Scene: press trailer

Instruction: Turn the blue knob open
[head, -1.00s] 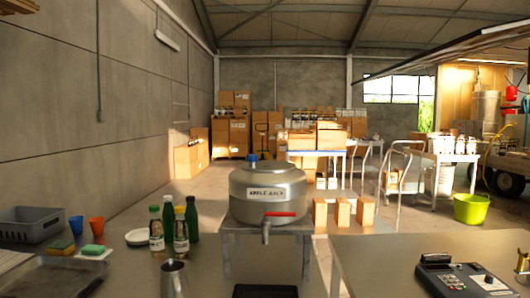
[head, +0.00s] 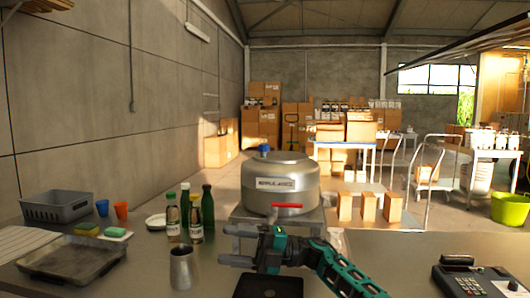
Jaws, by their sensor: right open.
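The blue knob (head: 264,149) stands on top of a round metal tank (head: 255,200) with a juice label, at the back left of its lid. A tap with a red lever (head: 287,205) is on the tank's front. My right gripper (head: 232,245) is in front of the tank's stand, below and nearer than the knob. Its fingers point left, are apart and hold nothing. They are well away from the knob. My right arm comes in from the lower right and hides part of the stand and the tap's lower part. My left gripper is not in view.
The tank sits on a metal stand (head: 312,217). Several bottles (head: 208,212) and a metal cup (head: 182,268) are left of my gripper. A black tray (head: 268,288) lies below it. A baking tray (head: 70,259) and grey crate (head: 57,206) are further left.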

